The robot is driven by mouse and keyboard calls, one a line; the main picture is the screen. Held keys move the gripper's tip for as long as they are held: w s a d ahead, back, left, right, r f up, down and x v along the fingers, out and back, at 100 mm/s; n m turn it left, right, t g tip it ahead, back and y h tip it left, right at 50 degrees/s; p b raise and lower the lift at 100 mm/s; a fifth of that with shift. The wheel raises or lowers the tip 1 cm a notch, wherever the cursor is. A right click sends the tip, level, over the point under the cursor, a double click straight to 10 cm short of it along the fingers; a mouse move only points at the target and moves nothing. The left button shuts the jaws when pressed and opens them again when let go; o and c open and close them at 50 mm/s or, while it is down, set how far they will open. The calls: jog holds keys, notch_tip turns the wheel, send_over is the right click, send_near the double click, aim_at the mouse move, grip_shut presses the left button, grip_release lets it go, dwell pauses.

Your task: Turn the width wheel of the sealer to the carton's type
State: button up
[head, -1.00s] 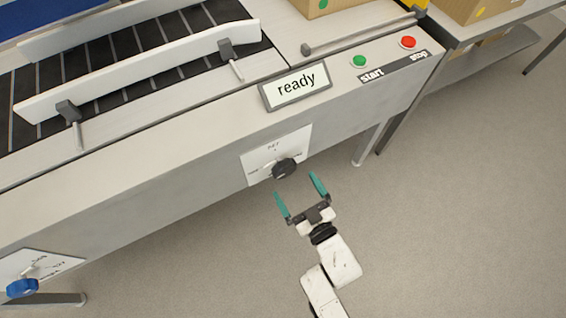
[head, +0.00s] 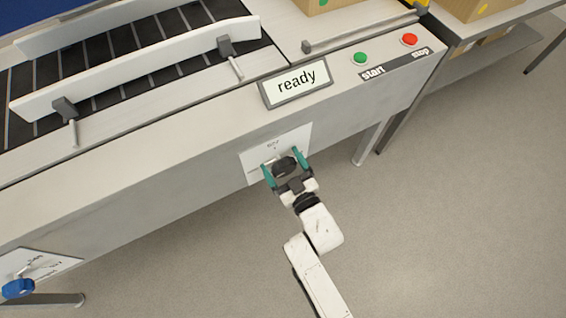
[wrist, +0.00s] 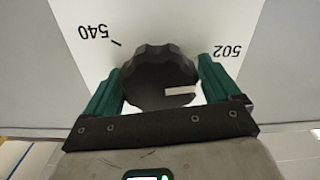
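A black, scalloped wheel (head: 284,165) sits on a white plate (head: 301,136) on the machine's front side. The wheel (wrist: 160,77) fills the middle of the wrist view, with a white bar on its face pointing right. The plate there shows upside-down numbers, 540 at upper left and 502 at right. My gripper (head: 283,165) has its two green fingers open on either side of the wheel. The fingers stand very close to its rim; I cannot tell whether they touch. A carton (head: 332,5) with a green dot is at the top edge, mostly out of view.
A blue wheel (head: 18,288) on another plate is at lower left. A screen (head: 296,83) reads "ready"; the green start button (head: 360,58) and red stop button (head: 410,40) are right of it. Floor is clear at right. Another carton (head: 487,10) with a yellow dot stands on the side table.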

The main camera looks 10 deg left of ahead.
jog(key=c, duration=0.7)
jog(key=shift+f+n+b, duration=0.15)
jog(key=shift+n+b, duration=0.15)
jog(key=shift+b, duration=0.1)
jog(key=o, duration=0.9)
jog(key=p+v, duration=0.1)
jog(key=v, duration=0.9)
jog(key=shift+s+d, duration=0.3)
